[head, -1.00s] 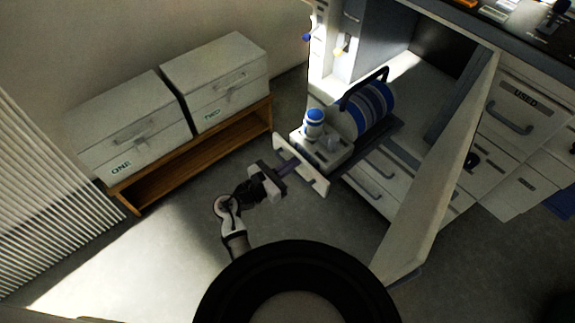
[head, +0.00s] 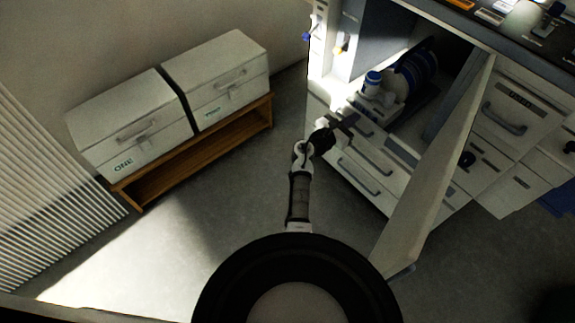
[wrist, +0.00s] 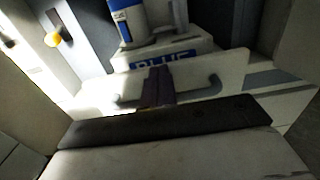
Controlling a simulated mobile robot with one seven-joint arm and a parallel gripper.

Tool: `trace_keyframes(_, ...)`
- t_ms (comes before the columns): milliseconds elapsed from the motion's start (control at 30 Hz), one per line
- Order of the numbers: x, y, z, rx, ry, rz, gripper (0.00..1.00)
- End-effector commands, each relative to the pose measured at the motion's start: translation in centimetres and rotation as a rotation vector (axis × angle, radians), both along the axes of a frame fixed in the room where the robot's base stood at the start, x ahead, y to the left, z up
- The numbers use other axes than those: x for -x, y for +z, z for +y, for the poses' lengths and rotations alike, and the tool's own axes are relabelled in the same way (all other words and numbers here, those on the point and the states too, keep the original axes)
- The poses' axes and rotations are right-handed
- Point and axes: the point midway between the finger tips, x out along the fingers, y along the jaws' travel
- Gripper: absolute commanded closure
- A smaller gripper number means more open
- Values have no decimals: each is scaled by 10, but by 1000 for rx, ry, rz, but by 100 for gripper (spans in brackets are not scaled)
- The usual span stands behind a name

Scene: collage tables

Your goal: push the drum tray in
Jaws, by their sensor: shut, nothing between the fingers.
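The drum tray (head: 364,107) is inside the open cabinet. It carries a blue-striped drum (head: 415,72) and a blue-capped white bottle (head: 371,83). In the wrist view the tray's pale front panel (wrist: 205,70) shows a grey handle (wrist: 213,86), with a BLUE label (wrist: 163,60) behind it. My gripper (head: 350,121) is shut and empty at the tray's front. In the wrist view its fingertips (wrist: 160,72) are in front of the panel's middle, between the handle's ends; I cannot tell if they touch it. The tray's rear is hidden in shadow.
The open cabinet door (head: 437,165) stands out to the right of my arm. Drawers (head: 362,172) lie below the tray. Two white boxes, ONE (head: 135,130) and TWO (head: 217,85), sit on a wooden bench (head: 190,155) at left. The floor between is clear.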

Motion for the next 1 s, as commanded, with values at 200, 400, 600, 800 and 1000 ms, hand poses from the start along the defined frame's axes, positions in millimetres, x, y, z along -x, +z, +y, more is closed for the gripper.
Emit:
trace_keyframes(200,-43,-3,-44,1,-4,-2,100)
trace_keyframes(400,-72,-4,-74,0,-3,-1,100)
trace_keyframes(600,-91,-2,-92,1,-2,-1,100)
trace_keyframes(800,-100,-1,-100,1,0,1,100)
trace_keyframes(1000,-103,2,-102,1,3,-2,100)
